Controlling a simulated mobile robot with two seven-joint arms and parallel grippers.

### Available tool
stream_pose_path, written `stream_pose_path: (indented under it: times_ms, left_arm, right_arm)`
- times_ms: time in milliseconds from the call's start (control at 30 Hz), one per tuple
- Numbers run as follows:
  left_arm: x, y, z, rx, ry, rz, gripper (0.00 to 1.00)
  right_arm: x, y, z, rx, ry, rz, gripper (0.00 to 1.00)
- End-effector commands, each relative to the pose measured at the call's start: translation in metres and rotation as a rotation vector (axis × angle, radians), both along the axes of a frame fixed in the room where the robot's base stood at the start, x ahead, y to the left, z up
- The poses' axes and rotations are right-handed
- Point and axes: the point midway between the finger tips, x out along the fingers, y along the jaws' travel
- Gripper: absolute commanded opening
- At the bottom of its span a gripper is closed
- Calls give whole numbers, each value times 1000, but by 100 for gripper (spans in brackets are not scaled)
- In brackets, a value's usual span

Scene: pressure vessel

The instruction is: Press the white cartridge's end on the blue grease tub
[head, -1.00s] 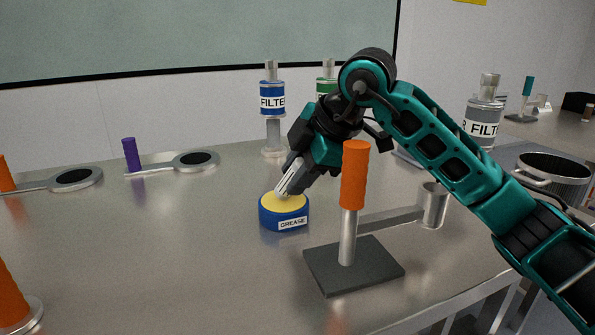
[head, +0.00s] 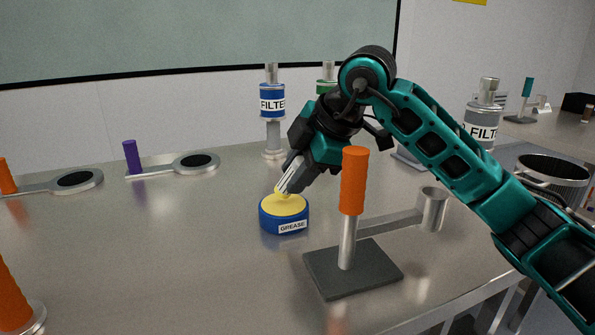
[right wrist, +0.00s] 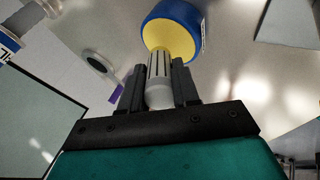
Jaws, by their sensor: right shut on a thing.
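The blue grease tub (head: 268,219) stands on the metal table, with yellow grease (head: 288,207) on top and a GREASE label on its side. My right gripper (head: 292,174) is shut on the white cartridge (head: 286,184), which tilts down to the left with its lower end at the grease. Yellow shows on that lower end. In the right wrist view the white, dark-slotted cartridge (right wrist: 159,69) sits between the two fingers of the right gripper (right wrist: 160,82), and its far end meets the yellow face of the tub (right wrist: 158,13). My left gripper is not in view.
An orange-handled post on a dark base (head: 352,268) with a side cup (head: 432,208) stands close in front of my right arm. A blue FILTER housing (head: 272,101) stands behind the tub. Purple-handled (head: 132,157) and orange-handled lids lie left.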

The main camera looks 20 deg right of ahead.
Motion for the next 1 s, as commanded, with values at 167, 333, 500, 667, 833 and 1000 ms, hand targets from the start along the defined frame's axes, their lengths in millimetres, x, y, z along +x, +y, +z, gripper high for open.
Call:
stream_pose_path:
  times_ms: [167,333,500,667,833,1000]
  left_arm:
    - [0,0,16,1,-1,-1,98]
    - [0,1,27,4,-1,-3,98]
    - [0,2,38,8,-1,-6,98]
    - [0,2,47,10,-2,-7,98]
    - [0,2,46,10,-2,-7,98]
    - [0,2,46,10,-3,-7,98]
  right_arm:
    - [0,0,19,1,-1,0,0]
    - [0,0,33,2,-2,0,0]
    - [0,0,47,2,-3,0,0]
    - [0,0,58,2,-3,0,0]
    - [0,0,57,2,-2,0,0]
    - [0,0,57,2,-2,0,0]
